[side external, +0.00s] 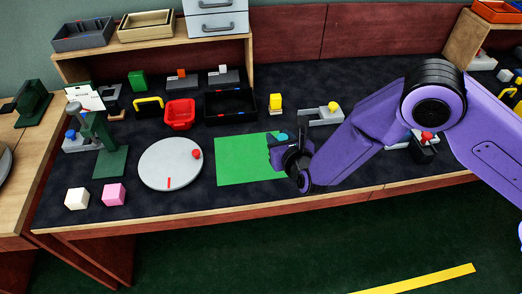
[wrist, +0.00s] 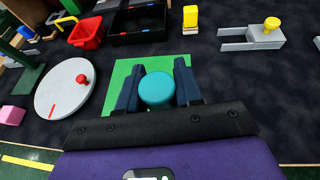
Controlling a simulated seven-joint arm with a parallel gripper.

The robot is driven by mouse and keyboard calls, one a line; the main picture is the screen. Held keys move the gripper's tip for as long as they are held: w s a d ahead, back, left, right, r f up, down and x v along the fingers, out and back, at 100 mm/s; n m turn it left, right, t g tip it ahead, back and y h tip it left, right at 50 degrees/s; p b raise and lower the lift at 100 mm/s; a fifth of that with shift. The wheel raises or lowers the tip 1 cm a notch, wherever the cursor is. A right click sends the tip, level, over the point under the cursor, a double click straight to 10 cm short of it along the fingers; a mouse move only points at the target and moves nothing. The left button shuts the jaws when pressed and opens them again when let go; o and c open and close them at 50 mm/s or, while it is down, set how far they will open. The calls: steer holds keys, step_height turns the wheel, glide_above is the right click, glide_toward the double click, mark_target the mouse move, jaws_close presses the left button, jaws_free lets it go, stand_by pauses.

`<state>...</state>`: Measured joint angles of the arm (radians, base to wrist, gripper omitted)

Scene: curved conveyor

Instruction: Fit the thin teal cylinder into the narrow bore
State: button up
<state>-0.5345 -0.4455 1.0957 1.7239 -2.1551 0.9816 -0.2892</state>
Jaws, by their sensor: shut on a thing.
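The teal cylinder (wrist: 157,89) sits between the two dark fingers of my gripper (wrist: 158,76), and the fingers are shut on it. In the wrist view its round top end faces the camera; its lower end is hidden. In the side external view my gripper (side external: 279,148) is over the right edge of the green mat (side external: 240,162), with a little of the teal cylinder (side external: 283,136) showing above the fingers. I cannot tell whether the cylinder touches the mat. I cannot make out a narrow bore in either view.
A white turntable (side external: 160,172) with a red knob lies left of the mat. A red bin (side external: 180,114), a black tray (side external: 246,115) and a yellow block (side external: 275,101) stand behind. A grey bracket (side external: 318,121) is at the right. The mat's left part is clear.

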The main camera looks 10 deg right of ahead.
steer(key=shift+w+a+f, duration=0.65)
steer(key=shift+w+f, duration=0.15)
steer(key=shift+f, duration=0.8)
steer(key=shift+w+a+f, duration=0.6)
steer(key=shift+w+f, duration=0.2)
steer(key=shift+f, duration=0.75)
steer(key=shift+w+a+f, duration=0.65)
steer(key=shift+w+f, duration=0.15)
steer(key=shift+f, duration=0.8)
steer(key=o, duration=1)
steer(key=shift+f, duration=0.15)
steer(key=shift+o, duration=0.2)
steer(key=shift+s+r, duration=0.15)
steer(key=shift+r, duration=0.1)
steer(key=v, duration=1.1)
steer(key=shift+s, duration=0.35)
